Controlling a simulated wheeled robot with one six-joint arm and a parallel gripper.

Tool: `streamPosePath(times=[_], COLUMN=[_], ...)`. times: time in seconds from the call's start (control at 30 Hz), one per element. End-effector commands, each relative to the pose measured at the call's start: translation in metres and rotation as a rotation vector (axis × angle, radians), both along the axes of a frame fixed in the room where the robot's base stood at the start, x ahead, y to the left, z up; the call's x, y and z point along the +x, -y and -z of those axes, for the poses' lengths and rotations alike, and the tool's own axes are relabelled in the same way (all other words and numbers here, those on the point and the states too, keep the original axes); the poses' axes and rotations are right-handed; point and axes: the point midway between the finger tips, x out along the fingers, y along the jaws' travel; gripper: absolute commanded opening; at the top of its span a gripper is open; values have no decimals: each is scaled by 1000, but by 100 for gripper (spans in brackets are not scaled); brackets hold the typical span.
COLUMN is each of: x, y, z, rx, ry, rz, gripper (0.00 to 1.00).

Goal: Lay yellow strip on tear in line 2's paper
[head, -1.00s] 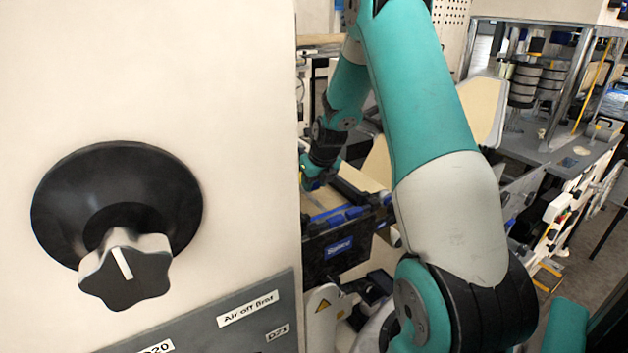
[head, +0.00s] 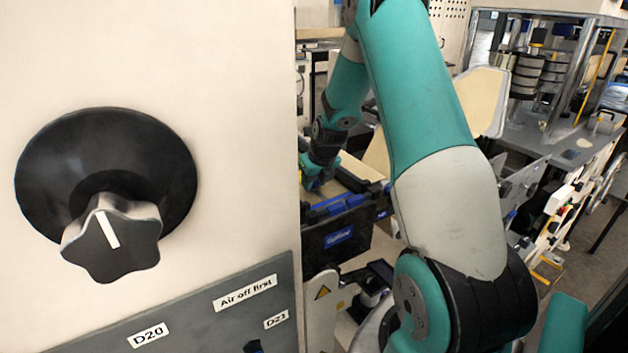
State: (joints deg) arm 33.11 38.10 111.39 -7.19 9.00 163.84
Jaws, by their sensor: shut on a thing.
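My arm reaches away past a cream panel. My gripper (head: 312,182) shows small and partly cut off at the panel's right edge, above the back of a dark case. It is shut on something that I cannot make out. Tan paper (head: 362,166) shows in part just right of my gripper, behind my arm. I cannot tell which line it belongs to. No tear and no yellow strip can be made out; the panel and my arm cover much of that area.
The cream panel (head: 235,60) with a black star knob (head: 112,240) fills the left, close by. A black and blue case (head: 337,238) stands below my gripper. A machine frame with dark stacked rolls (head: 527,75) stands at the back right. Grey floor shows at far right.

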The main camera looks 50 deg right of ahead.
Motion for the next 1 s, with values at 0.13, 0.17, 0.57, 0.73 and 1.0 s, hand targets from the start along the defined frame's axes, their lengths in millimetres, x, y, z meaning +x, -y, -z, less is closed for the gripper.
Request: streamPosePath(times=[0.13,0.17,0.57,0.73,1.0], x=[0,0,0,0,0], y=[0,0,0,0,0], z=[0,0,2,3,3], rx=[0,0,0,0,0], ry=[0,0,0,0,0], rz=[0,0,0,0,0], gripper=[20,20,20,41,66])
